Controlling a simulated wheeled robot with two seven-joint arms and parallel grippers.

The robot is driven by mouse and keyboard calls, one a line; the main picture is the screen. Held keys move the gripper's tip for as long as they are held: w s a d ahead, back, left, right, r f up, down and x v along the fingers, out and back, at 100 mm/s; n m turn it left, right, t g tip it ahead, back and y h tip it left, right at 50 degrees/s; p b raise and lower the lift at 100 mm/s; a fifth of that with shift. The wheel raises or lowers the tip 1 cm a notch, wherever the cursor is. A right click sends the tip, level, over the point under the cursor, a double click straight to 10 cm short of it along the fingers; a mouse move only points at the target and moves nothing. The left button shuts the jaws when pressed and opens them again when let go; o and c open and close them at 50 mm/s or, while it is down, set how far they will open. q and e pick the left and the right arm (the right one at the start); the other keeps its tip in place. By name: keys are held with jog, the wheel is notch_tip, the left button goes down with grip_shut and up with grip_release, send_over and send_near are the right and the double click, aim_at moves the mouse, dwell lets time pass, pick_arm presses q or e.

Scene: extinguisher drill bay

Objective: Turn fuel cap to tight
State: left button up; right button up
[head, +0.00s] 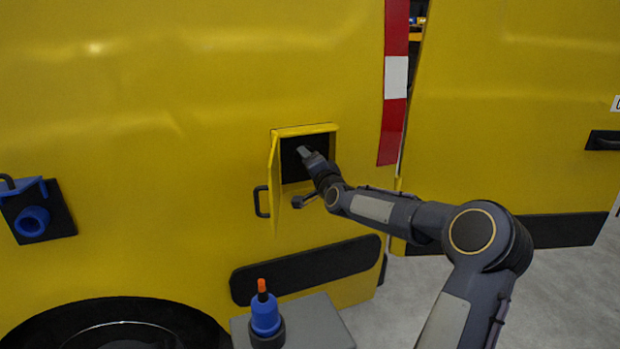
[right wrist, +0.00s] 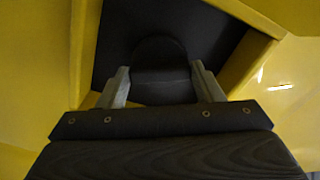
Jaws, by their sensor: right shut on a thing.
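The fuel cap (right wrist: 160,52) is a dark, rounded piece inside the dark filler recess (right wrist: 112,30) in the right wrist view. My right gripper (right wrist: 159,74) has a finger on each side of it and is shut on it. In the head view my right gripper (head: 305,153) reaches into the recess in the yellow vehicle side, and the cap cannot be made out there. The yellow fuel door (head: 273,185) stands open at the left of the recess. No tight mark can be read. My left gripper is not in view.
The yellow frame of the recess (head: 305,129) closely surrounds my right gripper. A grey box (head: 320,325) with a blue, orange-tipped fitting (head: 265,315) stands below. A blue fitting on a black plate (head: 32,222) is at the left. Grey floor is clear at the lower right.

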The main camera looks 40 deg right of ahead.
jog(key=shift+m+b, duration=2.7)
jog(key=shift+b, duration=0.2)
jog(key=o, duration=1)
